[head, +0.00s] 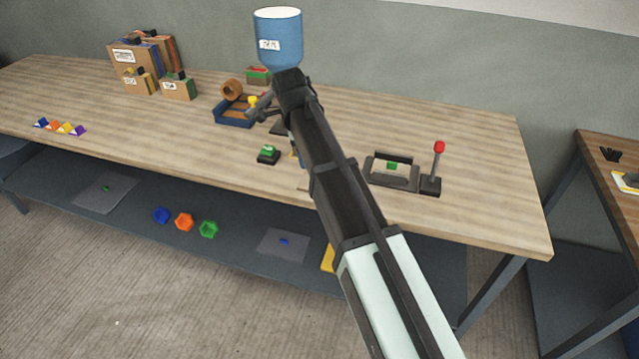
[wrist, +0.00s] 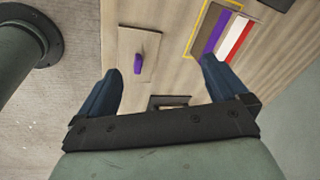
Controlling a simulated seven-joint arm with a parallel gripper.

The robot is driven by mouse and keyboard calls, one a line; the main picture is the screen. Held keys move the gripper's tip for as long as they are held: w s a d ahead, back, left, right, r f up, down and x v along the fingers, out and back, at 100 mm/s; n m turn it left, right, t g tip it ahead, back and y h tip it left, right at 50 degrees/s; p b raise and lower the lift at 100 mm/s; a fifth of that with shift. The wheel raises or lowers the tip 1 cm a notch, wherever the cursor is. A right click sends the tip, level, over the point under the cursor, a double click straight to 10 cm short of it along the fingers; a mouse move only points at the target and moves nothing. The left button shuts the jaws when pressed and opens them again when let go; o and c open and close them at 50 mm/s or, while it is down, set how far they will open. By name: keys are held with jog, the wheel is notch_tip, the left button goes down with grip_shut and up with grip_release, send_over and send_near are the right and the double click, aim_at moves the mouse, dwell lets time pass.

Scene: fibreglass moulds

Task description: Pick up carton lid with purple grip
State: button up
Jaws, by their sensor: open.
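The carton lid (wrist: 129,47) shows in the wrist view as a flat, light tan panel. Its upright purple grip (wrist: 138,64) stands out near the panel's middle. My gripper (wrist: 160,68) is open, with its two blue-grey fingers wide apart and nothing between them that I can see held. The purple grip appears between the fingers, nearer the left one, and apart from both. In the head view I cannot pick out this lid; my arm covers part of the bench there.
On the wooden bench (head: 480,215) stand cartons (head: 140,62) at the back left, a blue tray (head: 236,118), a green-buttoned block (head: 268,154) and a red-knobbed lever (head: 437,170). The bench's front left is mostly clear.

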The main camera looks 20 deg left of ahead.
jog(key=d+r+m+g, duration=0.3)
jog(key=d+m, duration=0.2)
jog(key=f, duration=0.5)
jog(key=s+f, duration=0.1)
jog(key=f, duration=0.1)
jog(key=shift+f, duration=0.3)
jog(key=shift+w+a+f, duration=0.1)
jog(key=shift+w+f, duration=0.1)
jog(key=shift+f, duration=1.2)
jog(key=shift+w+f, duration=0.15)
jog(key=shift+f, duration=1.25)
jog(key=shift+c, duration=0.5)
jog(key=c, duration=0.9)
jog(key=shift+o, duration=0.2)
jog(key=shift+r, duration=0.1)
